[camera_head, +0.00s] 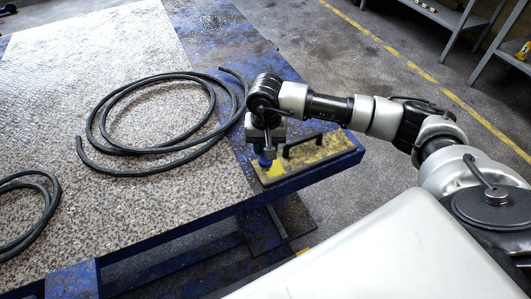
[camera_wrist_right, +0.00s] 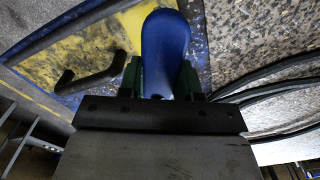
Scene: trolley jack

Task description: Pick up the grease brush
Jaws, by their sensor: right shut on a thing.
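The grease brush shows as a blue rounded handle (camera_wrist_right: 165,45) in the right wrist view, between the green finger pads of my right gripper (camera_wrist_right: 160,80). My right gripper (camera_head: 266,150) is shut on it. In the head view the gripper points down over the yellow plate at the table's corner, and a small blue part of the brush (camera_head: 265,161) shows just below the fingers. The rest of the brush is hidden, and I cannot tell whether it touches the plate. My left gripper is not in view.
The worn yellow plate (camera_head: 326,158) with a black bar handle (camera_head: 302,146) lies at the table corner, right beside my right gripper. A coiled black hose (camera_head: 150,148) lies left of it on the speckled tabletop (camera_head: 130,200). Another hose (camera_head: 45,215) lies at the left edge.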

